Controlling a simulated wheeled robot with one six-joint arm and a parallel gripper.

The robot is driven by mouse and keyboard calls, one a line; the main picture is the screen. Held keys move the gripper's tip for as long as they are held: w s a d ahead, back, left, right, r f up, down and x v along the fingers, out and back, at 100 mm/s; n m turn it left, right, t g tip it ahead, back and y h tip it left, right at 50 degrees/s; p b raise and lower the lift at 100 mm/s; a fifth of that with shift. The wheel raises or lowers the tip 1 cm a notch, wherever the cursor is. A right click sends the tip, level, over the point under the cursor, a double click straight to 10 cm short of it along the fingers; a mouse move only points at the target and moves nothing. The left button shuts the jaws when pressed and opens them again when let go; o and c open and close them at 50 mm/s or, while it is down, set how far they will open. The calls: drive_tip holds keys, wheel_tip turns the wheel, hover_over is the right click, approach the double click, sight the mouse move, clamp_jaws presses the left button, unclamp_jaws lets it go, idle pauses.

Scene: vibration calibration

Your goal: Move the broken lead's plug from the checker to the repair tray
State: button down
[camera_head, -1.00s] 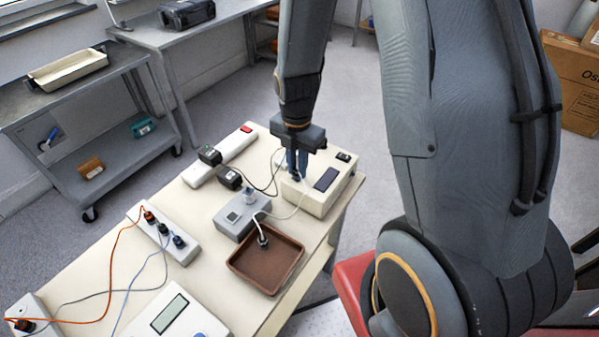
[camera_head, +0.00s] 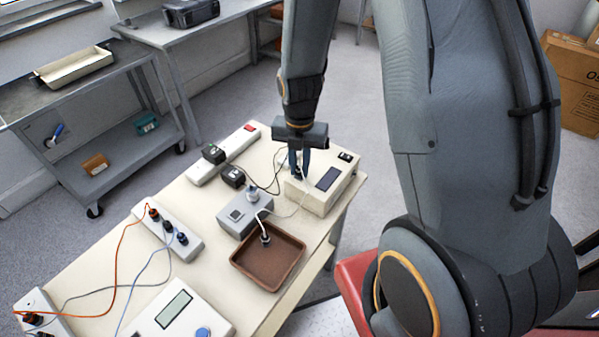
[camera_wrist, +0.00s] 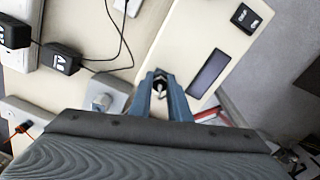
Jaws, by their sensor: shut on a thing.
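My gripper (camera_head: 298,168) is shut on a small plug (camera_wrist: 160,88), which shows dark with a pale metal end between the fingertips in the wrist view. It is at the left side of a beige box (camera_head: 340,190) with a dark display, which looks like the checker; it also shows in the wrist view (camera_wrist: 178,52). I cannot tell whether the plug touches the box. A thin pale lead runs from near the gripper toward the brown tray (camera_head: 243,271), which looks like the repair tray. A plug (camera_head: 265,238) on a white lead stands in that tray.
A grey socket box (camera_head: 233,216) with a plug stands between tray and checker. Two black adapters (camera_head: 232,176) and a white power strip (camera_head: 200,174) lie behind. A socket strip (camera_head: 190,243) and a meter (camera_head: 170,322) are at front left. A grey cart (camera_head: 110,80) stands left.

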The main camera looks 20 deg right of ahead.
drive_tip(key=shift+s, duration=0.15)
drive_tip(key=shift+n+p, duration=0.55)
drive_tip(key=shift+n, duration=1.45)
drive_tip(key=c, duration=1.6)
unclamp_jaws()
drive_tip(key=shift+c, duration=0.3)
drive_tip(key=shift+m+p, duration=0.45)
drive_tip(key=shift+m, duration=1.55)
